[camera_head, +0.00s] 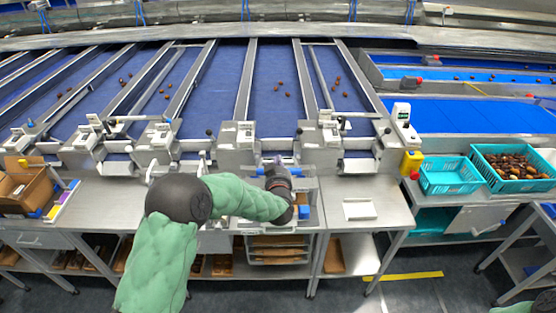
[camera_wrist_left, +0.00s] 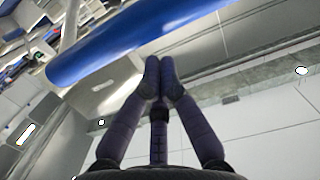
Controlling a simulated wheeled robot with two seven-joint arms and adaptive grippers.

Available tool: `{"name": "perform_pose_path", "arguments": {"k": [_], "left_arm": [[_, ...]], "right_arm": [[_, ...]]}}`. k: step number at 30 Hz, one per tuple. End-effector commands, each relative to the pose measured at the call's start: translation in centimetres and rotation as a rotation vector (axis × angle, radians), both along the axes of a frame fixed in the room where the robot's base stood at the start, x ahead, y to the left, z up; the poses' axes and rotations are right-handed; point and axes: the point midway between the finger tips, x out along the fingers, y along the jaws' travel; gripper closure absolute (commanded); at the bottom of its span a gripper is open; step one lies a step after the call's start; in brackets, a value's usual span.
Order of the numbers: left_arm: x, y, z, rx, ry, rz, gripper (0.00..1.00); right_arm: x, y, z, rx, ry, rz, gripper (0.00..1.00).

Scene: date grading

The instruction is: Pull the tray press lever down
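My left arm, in a green sleeve, reaches over the bench in the head view. Its dark gripper (camera_head: 277,172) is at the grey press station in the middle, and the wrist hides part of that station. In the left wrist view the two fingertips (camera_wrist_left: 160,78) are together, with nothing visible between them. A thick blue bar (camera_wrist_left: 130,48) lies just beyond the tips; I cannot tell whether they touch it. Small black-knobbed levers (camera_head: 210,132) stand on the station housings. I cannot tell which is the tray press lever. My right gripper is out of view.
Blue belts (camera_head: 275,85) with scattered dates run behind the stations. A white tray (camera_head: 359,210) lies on the bench to the right. Turquoise crates (camera_head: 450,188) stand farther right, one with dates. A cardboard box (camera_head: 20,190) is at far left.

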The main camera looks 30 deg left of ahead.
Motion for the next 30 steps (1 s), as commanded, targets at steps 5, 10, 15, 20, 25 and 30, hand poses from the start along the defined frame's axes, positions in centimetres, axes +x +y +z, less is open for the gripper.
{"name": "perform_pose_path", "arguments": {"k": [5, 10, 15, 20, 25, 30], "left_arm": [[-0.5, -0.3, -1.1, 0.002, -0.002, 0.001, 1.0], [-0.7, -0.4, -1.4, 0.001, -0.003, 0.0, 1.0], [-0.7, -0.4, -1.4, 0.001, -0.003, 0.0, 1.0], [-0.7, -0.4, -1.6, 0.003, -0.007, 0.0, 1.0], [-0.9, -0.5, -2.7, 0.02, -0.033, 0.001, 1.0], [-1.1, -0.7, -3.7, 0.042, -0.067, 0.0, 1.0]], "right_arm": [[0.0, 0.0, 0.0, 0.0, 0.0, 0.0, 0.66], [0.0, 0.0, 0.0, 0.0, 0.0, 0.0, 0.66], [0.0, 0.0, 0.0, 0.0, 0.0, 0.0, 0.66], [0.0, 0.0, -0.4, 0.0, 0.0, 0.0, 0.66], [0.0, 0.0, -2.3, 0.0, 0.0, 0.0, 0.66], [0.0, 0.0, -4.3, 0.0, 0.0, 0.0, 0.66]]}}
